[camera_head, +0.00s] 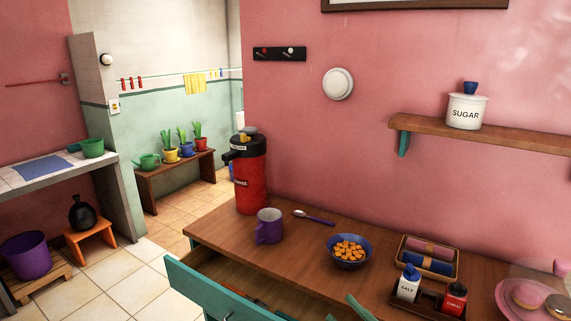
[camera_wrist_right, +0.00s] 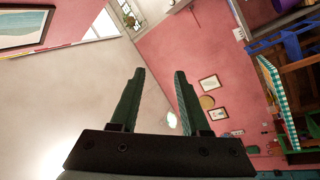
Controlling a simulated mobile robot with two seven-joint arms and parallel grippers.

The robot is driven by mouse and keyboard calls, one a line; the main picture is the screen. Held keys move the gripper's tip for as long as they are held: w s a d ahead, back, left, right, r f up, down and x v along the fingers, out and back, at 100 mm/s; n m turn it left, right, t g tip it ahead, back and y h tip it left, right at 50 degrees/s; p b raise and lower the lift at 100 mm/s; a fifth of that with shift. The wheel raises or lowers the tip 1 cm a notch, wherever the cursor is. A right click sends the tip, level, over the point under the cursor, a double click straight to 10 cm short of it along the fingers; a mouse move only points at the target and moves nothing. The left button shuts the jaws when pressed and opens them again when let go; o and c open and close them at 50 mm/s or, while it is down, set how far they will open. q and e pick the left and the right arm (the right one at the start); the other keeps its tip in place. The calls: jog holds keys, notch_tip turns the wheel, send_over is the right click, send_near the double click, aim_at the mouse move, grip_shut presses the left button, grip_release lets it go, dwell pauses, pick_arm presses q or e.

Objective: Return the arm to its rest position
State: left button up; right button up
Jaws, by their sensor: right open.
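My right gripper (camera_wrist_right: 157,78) is open in the right wrist view, its two dark green fingers apart with nothing between them. Behind the fingers are a pale ceiling and a pink wall, seen tilted. In the head view, a small green piece at the bottom edge, in front of the table, looks like part of my right gripper (camera_head: 360,306); the rest is cut off by the frame. My left gripper is in neither view.
The wooden table (camera_head: 300,239) holds a red dispenser (camera_head: 250,185), purple mug (camera_head: 269,225), spoon (camera_head: 315,218), blue bowl (camera_head: 348,253), napkin tray (camera_head: 429,257) and shakers. A teal drawer (camera_head: 215,292) stands open at the table's front. A shelf (camera_head: 490,134) holds a sugar jar (camera_head: 466,110).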

jog(key=s+d+f+m+g+h+p, duration=0.1)
jog(key=s+d+f+m+h, duration=0.2)
jog(key=f+m+h, duration=0.45)
jog(key=s+d+f+m+g+h, duration=0.1)
jog(key=s+d+f+m+h, duration=0.2)
jog(key=f, duration=0.7)
jog(key=s+f+m+g+h, duration=0.1)
jog(key=s+f+m+g, duration=0.4)
jog(key=s+f, duration=0.6)
jog(key=shift+s+f, duration=0.15)
jog(key=shift+f, duration=0.2)
